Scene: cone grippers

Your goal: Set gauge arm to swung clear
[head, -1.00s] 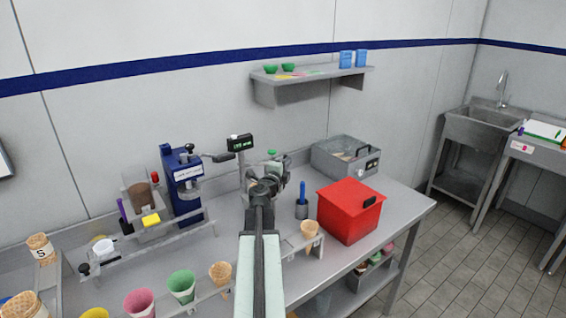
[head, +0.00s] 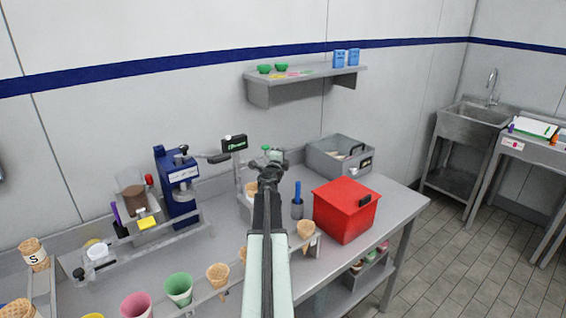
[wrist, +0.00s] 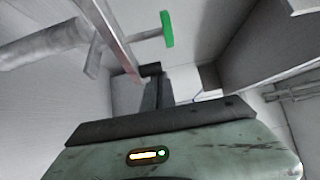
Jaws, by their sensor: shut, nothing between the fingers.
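A grey metal stand with a green knob (head: 265,148) is at the back of the bench, beside a post carrying a small black display (head: 234,143). I take this fixture to be the one with the gauge arm, but my arm hides much of it. My gripper (head: 274,158) is in front of it in the head view, shut and empty. In the wrist view a green-ended crossbar (wrist: 166,30) and a pale bar stand beyond the dark fingers (wrist: 152,82). I cannot tell whether the fingers touch anything or how the gauge arm is set.
A blue press (head: 178,185) with a black-ended lever stands to the left. A blue-handled tool in a grey cup (head: 297,208), a red box (head: 345,212) and a grey bin (head: 340,158) are to the right. Cones stand in a front rack (head: 305,230). A wall shelf (head: 305,76) is above.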

